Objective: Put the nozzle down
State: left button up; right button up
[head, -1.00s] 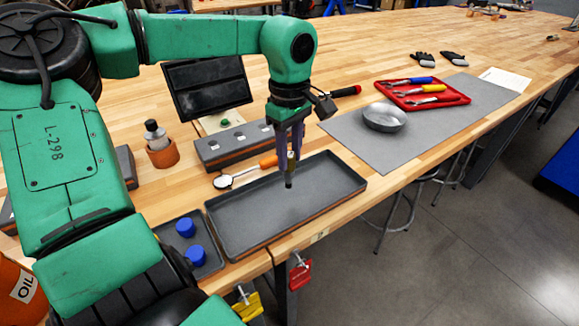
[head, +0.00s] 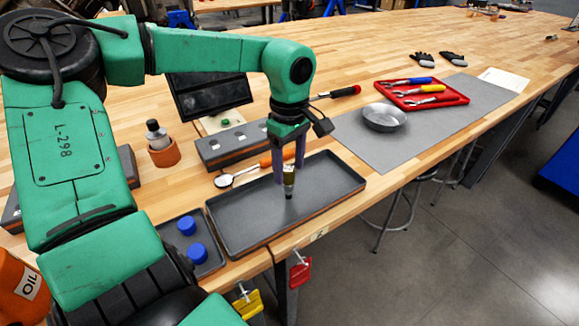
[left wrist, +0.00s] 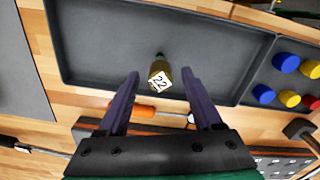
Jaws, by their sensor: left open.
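The nozzle (head: 289,180) is a small brass-coloured piece with a dark tip pointing down. It stands about upright in the dark grey tray (head: 235,222), seemingly on its floor. In the left wrist view the nozzle (left wrist: 160,77) shows a white label reading 22. My left gripper (head: 288,171) is open above the tray, its purple fingers on either side of the nozzle. In the left wrist view there is a gap between the nozzle and each finger of the left gripper (left wrist: 160,73). My right gripper is not in view.
A smaller tray with blue caps (head: 187,226) adjoins on the left. Behind the tray lie an orange-handled mirror (head: 224,181) and a grey block with holes (head: 220,150). A grey mat (head: 360,150) with a metal bowl (head: 384,117) and a red tool tray (head: 440,102) lies to the right.

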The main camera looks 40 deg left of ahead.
pick_arm(q)
notch_tip(320, 180, up, 11)
jog(key=shift+r, duration=0.15)
dwell(0.4)
